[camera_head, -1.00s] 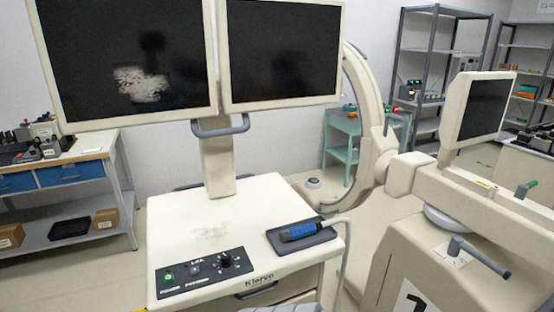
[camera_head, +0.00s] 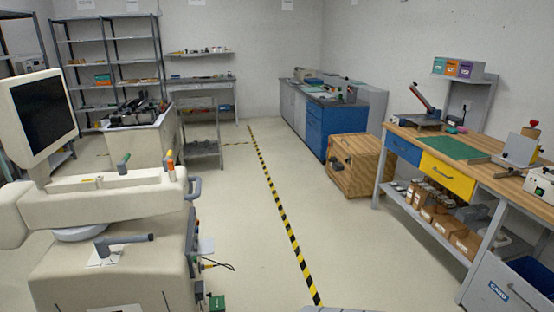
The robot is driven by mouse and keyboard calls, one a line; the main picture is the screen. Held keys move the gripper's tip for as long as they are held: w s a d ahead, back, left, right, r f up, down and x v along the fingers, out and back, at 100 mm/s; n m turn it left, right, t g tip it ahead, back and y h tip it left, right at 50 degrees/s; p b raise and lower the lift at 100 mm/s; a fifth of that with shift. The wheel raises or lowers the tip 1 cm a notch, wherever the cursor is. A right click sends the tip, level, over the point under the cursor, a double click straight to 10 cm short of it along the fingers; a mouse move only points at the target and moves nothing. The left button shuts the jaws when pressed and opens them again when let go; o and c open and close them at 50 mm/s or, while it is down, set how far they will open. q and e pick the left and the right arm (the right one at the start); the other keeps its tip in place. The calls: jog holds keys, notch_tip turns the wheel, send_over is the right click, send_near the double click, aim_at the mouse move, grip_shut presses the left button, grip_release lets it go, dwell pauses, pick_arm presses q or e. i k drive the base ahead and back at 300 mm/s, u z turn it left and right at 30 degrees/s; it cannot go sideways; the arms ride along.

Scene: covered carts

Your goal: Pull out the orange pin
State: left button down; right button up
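A small upright piece with an orange-yellow top (camera_head: 170,158) stands at the right end of the cream machine's horizontal arm (camera_head: 110,193). It may be the orange pin, but it is too small to tell. A grey lever (camera_head: 125,240) sits lower on the machine's body. Neither of my grippers is in view.
The cream machine with its tilted screen (camera_head: 42,112) fills the left. Open floor (camera_head: 235,250) with a yellow-black stripe (camera_head: 276,205) lies right of it. A cable (camera_head: 217,265) juts from the machine's side. A wooden workbench (camera_head: 480,170) and a wooden crate (camera_head: 352,165) stand at the right.

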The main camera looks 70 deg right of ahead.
aim_at(171, 162)
jog(key=z, duration=1.05)
jog(key=i, duration=0.95)
